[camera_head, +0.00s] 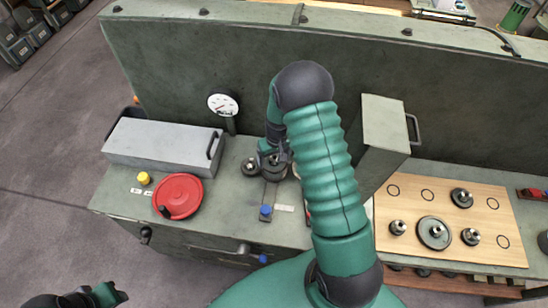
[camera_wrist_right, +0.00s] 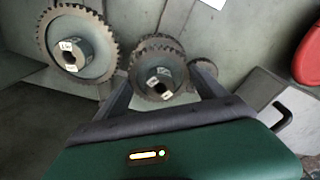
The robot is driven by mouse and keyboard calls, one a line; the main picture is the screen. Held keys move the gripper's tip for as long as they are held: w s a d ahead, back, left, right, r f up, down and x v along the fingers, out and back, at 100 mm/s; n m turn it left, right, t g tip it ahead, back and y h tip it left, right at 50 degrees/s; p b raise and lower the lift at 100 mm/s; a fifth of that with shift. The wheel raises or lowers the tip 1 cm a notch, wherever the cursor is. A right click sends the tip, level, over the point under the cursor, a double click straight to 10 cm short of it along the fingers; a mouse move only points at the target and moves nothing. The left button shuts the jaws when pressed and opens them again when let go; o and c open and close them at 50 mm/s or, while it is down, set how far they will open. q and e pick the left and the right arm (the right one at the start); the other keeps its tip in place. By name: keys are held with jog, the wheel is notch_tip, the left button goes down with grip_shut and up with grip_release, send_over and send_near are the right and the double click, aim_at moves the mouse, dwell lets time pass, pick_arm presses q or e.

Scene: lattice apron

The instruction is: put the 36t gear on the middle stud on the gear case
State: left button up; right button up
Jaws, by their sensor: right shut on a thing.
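My right gripper (camera_head: 272,158) reaches down over the gear case on the green bench; the wrist view shows its two fingers (camera_wrist_right: 162,92) closed around a dark toothed gear (camera_wrist_right: 157,76) with a hub and small white labels. The labels are too small to read. Another toothed rim (camera_wrist_right: 160,42) shows just behind the held gear; I cannot tell if they touch. A larger gear (camera_wrist_right: 75,48) stands at the left of the wrist view, and a small gear (camera_wrist_right: 204,68) at the right. The middle stud is hidden. My left gripper (camera_head: 108,294) is at the bottom left, its jaws unclear.
A grey box (camera_head: 160,146), a red handwheel (camera_head: 178,196) and a dial gauge (camera_head: 222,105) stand to the left. A blue knob (camera_head: 265,211) is in front. A green upright block (camera_head: 384,135) stands right. A wooden board (camera_head: 465,245) holds several gears.

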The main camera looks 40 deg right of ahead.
jog(key=shift+f, duration=0.25)
jog(key=shift+f+b, duration=0.3)
jog(key=shift+b, duration=0.05)
jog(key=o, duration=2)
jog(key=shift+s, duration=0.1)
jog(key=shift+r+p, duration=3.3)
jog(key=shift+r, duration=1.05)
